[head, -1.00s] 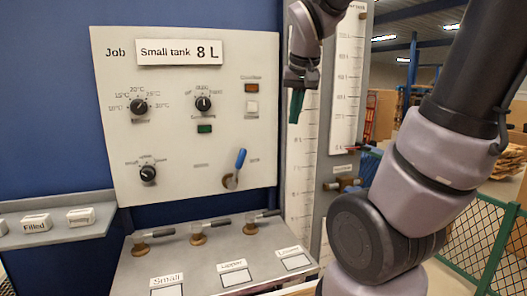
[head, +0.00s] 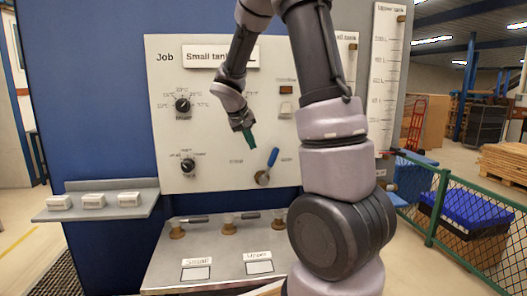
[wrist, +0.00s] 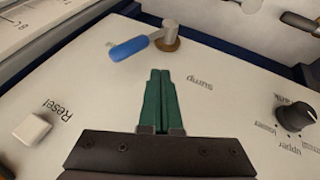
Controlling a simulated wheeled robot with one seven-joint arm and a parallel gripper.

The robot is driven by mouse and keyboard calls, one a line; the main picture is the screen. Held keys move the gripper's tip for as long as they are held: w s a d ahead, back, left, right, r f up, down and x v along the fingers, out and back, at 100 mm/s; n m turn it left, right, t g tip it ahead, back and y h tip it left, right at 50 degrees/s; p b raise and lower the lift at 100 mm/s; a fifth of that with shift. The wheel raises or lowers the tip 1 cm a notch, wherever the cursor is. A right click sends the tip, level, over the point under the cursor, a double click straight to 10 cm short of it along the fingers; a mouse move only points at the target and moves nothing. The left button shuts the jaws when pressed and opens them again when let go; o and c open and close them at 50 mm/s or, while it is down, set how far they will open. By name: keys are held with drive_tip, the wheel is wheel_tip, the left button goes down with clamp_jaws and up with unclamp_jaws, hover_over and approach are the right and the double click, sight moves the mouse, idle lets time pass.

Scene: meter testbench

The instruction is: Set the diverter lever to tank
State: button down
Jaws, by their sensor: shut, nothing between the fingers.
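The diverter lever has a blue handle (head: 273,157) on a metal pivot low on the pale panel (head: 215,165). In the head view the handle points up and leans slightly right. In the wrist view the blue handle (wrist: 130,48) points left from its pivot, away from the word "Sump". The label on its other side is too small to read. My gripper (head: 252,143), with green fingers, is in front of the panel, above and left of the lever. In the wrist view my gripper (wrist: 160,72) has its fingers together, empty and apart from the handle.
Knobs (head: 188,165) sit left on the panel; one knob (wrist: 294,114) is right in the wrist view. A white Reset button (wrist: 33,128) is at left there. Several valves (head: 228,224) stand on the shelf below. A green fence (head: 470,215) is at right.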

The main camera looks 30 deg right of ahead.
sight(274, 153)
drive_tip(key=d+f, duration=0.3)
drive_tip(key=d, duration=0.2)
drive_tip(key=shift+w+f, duration=0.2)
drive_tip(key=shift+f, duration=0.05)
drive_tip(key=shift+d, duration=0.1)
drive_tip(key=shift+s+d+f, duration=0.1)
drive_tip(key=shift+s+d, duration=0.15)
drive_tip(key=shift+d, duration=0.5)
drive_tip(key=shift+s+d+f, duration=0.1)
drive_tip(key=shift+s+d, duration=0.15)
drive_tip(key=shift+d, duration=0.5)
